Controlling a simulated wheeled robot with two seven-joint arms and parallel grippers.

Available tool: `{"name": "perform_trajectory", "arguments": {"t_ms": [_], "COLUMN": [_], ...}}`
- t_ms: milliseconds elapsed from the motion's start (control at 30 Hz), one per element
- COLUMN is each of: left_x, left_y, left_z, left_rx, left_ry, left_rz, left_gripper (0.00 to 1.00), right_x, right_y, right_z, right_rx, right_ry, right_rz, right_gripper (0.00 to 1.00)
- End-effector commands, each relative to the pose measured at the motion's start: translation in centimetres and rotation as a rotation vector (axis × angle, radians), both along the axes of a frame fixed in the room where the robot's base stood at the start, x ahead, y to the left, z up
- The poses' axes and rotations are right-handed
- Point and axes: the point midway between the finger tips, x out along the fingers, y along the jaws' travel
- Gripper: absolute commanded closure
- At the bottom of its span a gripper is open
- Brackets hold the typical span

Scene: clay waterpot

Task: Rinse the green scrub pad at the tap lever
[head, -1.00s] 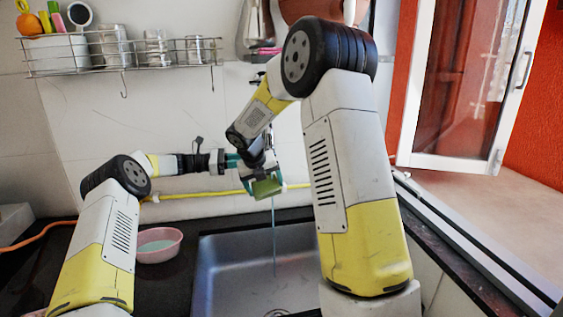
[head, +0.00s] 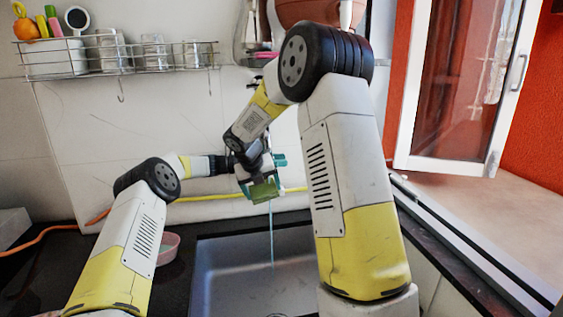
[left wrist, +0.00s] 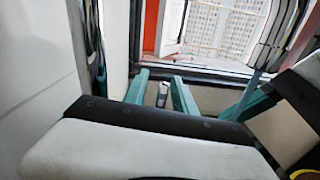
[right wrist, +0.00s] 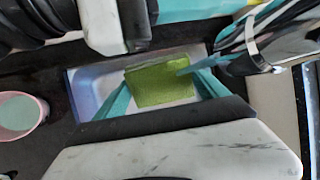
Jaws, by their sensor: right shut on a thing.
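The green scrub pad (head: 263,190) is between the fingers of my right gripper (right wrist: 160,95), which is shut on it; it fills the middle of the right wrist view (right wrist: 158,82). A thin blue-green water stream (head: 271,240) runs down from beside the pad into the sink (head: 225,265). My left gripper (head: 280,160) reaches in from the left, just behind and above the right gripper. In the left wrist view its two teal fingers are apart, with a small grey piece (left wrist: 162,94) between them, possibly the tap lever. Its contact with the fingers is unclear; the tap is mostly hidden.
A pink bowl (head: 170,246) stands on the dark counter left of the sink, partly behind my left arm. A yellow hose (head: 215,197) runs along the wall. A wire rack (head: 120,60) with cups hangs above. An open window (head: 455,90) is at right.

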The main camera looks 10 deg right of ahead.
Motion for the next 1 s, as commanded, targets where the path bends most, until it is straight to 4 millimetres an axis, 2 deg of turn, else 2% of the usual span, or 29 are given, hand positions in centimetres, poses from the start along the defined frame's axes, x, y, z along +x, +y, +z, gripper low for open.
{"name": "perform_trajectory", "arguments": {"t_ms": [67,200,233,1000], "left_x": [0.0,0.0,0.01,0.14], "left_y": [0.01,0.02,0.02,0.1], "left_z": [-0.01,-0.01,-0.02,0.06], "left_rx": [0.0,0.0,0.001,0.0], "left_ry": [0.0,0.0,0.0,-0.001], "left_rz": [0.0,0.0,0.0,0.004], "left_gripper": [0.68,0.96,1.0,1.0], "right_x": [0.0,0.0,0.0,0.0], "right_y": [-0.01,-0.01,-0.02,-0.03], "right_z": [0.0,0.0,0.01,0.01], "right_rx": [0.0,0.0,0.0,0.0], "right_ry": [0.0,0.0,0.0,0.0], "right_rz": [0.0,0.0,0.0,0.0], "right_gripper": [0.56,0.56,0.56,0.56]}}
